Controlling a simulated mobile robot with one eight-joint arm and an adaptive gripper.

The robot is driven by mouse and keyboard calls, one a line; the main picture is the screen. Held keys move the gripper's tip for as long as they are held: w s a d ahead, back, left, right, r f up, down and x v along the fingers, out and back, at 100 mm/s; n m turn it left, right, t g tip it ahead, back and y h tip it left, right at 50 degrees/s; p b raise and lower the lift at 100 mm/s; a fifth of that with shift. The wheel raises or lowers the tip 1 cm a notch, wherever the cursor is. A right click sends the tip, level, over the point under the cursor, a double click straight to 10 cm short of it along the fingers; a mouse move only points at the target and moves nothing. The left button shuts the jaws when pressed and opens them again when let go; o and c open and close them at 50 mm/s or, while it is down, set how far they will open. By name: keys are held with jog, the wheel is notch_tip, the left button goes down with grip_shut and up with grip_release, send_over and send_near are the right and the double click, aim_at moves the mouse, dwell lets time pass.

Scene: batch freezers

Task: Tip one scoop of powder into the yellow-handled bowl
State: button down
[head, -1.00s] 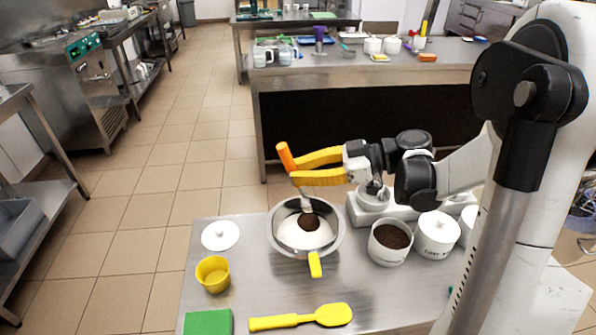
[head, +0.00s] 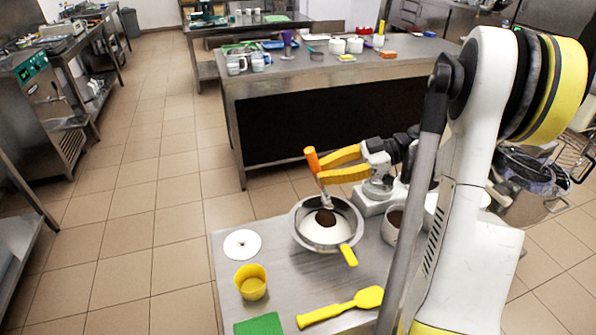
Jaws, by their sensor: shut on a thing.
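The yellow-handled bowl (head: 298,233) is a round metal bowl at the far edge of the steel table, with white contents (head: 327,237) inside. My gripper (head: 324,166) has yellow fingers and is shut on the orange handle of a scoop (head: 313,160), above the bowl. The scoop's metal stem slopes down into the bowl. Brown powder (head: 325,217) shows at its lower end, over the white contents; I cannot tell whether it is in the scoop or tipped out. A white canister (head: 386,232) of brown powder stands right of the bowl, partly hidden by my arm.
On the table (head: 285,285) are a white lid (head: 241,244), a yellow cup (head: 251,287), a green block (head: 259,325) and a yellow spatula (head: 342,306). My arm hides the table's right side. A long counter (head: 330,72) stands behind; floor is clear at left.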

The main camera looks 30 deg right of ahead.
aim_at(315, 174)
jog(key=shift+a+g+h+p, duration=0.4)
jog(key=shift+a+h+p, duration=0.4)
jog(key=shift+p, duration=0.8)
jog(key=h+p, duration=0.1)
jog(key=a+p, duration=0.1)
jog(key=a+h+p, duration=0.1)
jog(key=shift+w+f+n+g+h, duration=0.25)
jog(key=shift+f+n+g+h, duration=0.05)
jog(key=shift+f, duration=0.1)
jog(key=w+a+f+n+g+h+p, duration=0.1)
jog(key=a+f+g+h+p, duration=0.1)
jog(key=h, duration=0.6)
jog(key=shift+a+f+p, duration=0.7)
jog(key=shift+a+f, duration=0.6)
jog(key=shift+f, duration=0.15)
